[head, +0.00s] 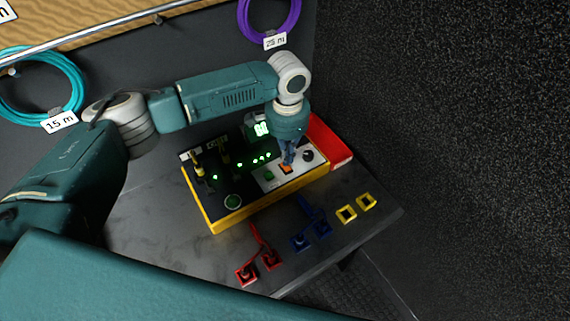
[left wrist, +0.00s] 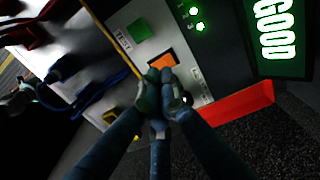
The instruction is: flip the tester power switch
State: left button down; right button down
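The tester (head: 222,212) is a black and white panel in a yellow case on the bench. An orange switch (head: 286,169) sits on its white part, and the switch also shows in the left wrist view (left wrist: 161,61). A green TEST button (left wrist: 140,29) is beside it. My left gripper (head: 287,162) points down at the orange switch. In the left wrist view its fingertips (left wrist: 168,76) are drawn together at the switch's edge with nothing seen between them. Whether they touch the switch is unclear. My right gripper is out of view.
A lit green GOOD display (left wrist: 276,28) stands behind the panel. A red tray (head: 329,142) adjoins the tester's right side. Red leads (head: 259,258), blue leads (head: 311,228) and yellow square pieces (head: 356,207) lie along the bench front. A dark wall rises at the right.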

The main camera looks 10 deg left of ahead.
aim_at(287, 168)
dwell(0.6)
pick_arm(q)
jog(key=shift+s+f+b, duration=0.1)
jog(key=shift+f+b, duration=0.3)
jog(key=shift+f, duration=0.95)
dwell(0.5)
jog(key=shift+r+p, duration=0.85)
jog(key=shift+p, duration=0.25)
notch_tip(287, 168, up, 5)
jog(key=p, duration=0.6)
jog(key=shift+r, duration=0.2)
jog(key=shift+f, duration=0.1)
